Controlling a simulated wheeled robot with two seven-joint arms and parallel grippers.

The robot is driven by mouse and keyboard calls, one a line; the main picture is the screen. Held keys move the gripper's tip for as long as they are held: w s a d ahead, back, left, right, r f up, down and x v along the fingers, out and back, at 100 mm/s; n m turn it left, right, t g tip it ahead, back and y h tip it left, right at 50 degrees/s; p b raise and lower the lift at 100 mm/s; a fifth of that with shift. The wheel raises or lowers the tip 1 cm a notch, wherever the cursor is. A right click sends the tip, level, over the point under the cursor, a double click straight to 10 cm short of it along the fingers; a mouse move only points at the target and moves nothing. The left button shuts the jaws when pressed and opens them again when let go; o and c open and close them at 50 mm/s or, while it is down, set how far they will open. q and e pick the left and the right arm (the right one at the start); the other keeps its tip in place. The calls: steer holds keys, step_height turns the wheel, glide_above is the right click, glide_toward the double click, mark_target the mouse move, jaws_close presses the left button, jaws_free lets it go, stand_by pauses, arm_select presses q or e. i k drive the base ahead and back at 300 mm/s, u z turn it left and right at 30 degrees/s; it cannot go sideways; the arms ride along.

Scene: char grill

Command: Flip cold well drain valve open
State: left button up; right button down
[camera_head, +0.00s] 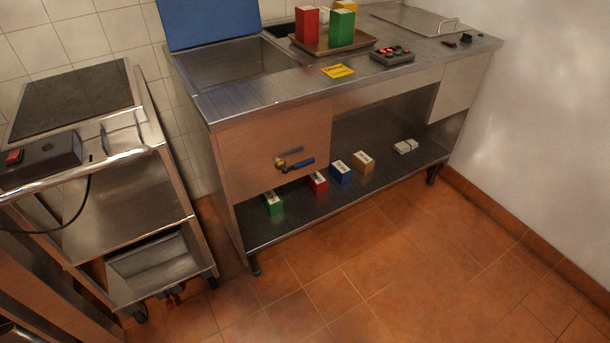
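The drain valve (281,164) is a small brass fitting on the front of the steel panel (240,150) below the cold well (230,66). Its blue lever handle (301,164) points to the right, roughly level. The cold well is an open steel basin in the counter with a blue lid (208,20) standing up behind it. Neither of my grippers shows in the head view, and nothing is touching the valve.
Small green (273,204), red (318,182), blue (341,172) and tan boxes (363,161) stand on the lower shelf (300,216) beneath the valve. A steel cart with a griddle (72,100) stands at left. The tiled floor (370,260) before the counter is clear.

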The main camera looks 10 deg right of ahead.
mark_target(306, 163)
steer(key=i, duration=1)
